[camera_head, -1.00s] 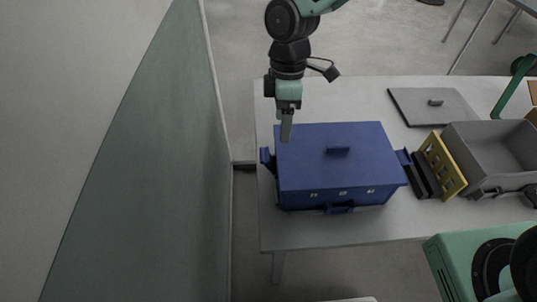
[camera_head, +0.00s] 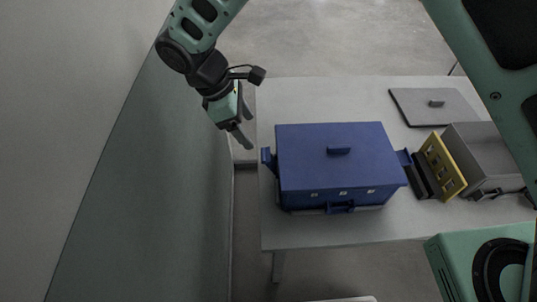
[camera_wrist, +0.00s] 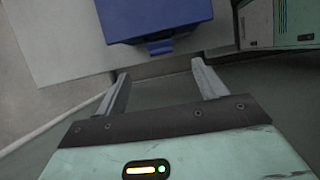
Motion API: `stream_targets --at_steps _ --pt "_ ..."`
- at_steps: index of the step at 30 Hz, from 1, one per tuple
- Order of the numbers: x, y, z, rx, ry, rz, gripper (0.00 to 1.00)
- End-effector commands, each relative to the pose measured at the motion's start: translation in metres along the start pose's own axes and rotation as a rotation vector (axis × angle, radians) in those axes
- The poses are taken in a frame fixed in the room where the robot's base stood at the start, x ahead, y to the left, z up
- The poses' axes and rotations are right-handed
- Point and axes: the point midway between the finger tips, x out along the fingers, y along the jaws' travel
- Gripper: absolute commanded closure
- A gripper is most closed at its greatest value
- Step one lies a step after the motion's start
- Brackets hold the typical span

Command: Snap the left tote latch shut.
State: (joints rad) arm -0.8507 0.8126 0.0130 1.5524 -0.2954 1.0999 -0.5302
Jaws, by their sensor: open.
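A blue tote (camera_head: 335,170) with its lid on stands on the table. Its left latch (camera_head: 268,159) is a blue tab sticking out from the left side wall, apart from it at the top. My gripper (camera_head: 247,130) is open and empty, up and to the left of this latch and apart from it. In the wrist view, the tote (camera_wrist: 155,15) shows at the top, with a blue latch (camera_wrist: 160,46) on its near side ahead of the open fingers (camera_wrist: 160,76). Nothing is between the fingers.
A light grey table (camera_head: 320,232) carries the tote. Right of it are a yellow slotted piece (camera_head: 442,167), a dark block (camera_head: 421,176), a grey bin (camera_head: 480,155) and a flat grey lid (camera_head: 432,107). A wall (camera_head: 185,200) runs close along the left.

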Motion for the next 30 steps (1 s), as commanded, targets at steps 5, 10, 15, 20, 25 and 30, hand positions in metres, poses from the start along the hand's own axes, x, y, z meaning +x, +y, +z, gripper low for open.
stream_targets --at_steps 5,10,15,20,25,30 --pt "0.038 -0.001 0.002 -0.002 -0.004 -0.004 0.29" --pt "0.073 -0.001 0.002 -0.002 -0.004 -0.003 0.29" --pt "0.105 -0.001 0.002 -0.002 -0.003 -0.003 0.29" --pt "0.124 0.000 0.001 -0.002 -0.001 -0.001 0.29" --pt "0.134 0.000 0.000 -0.002 0.001 -0.001 0.29" --pt "0.135 0.000 0.000 -0.002 0.001 0.000 0.29"
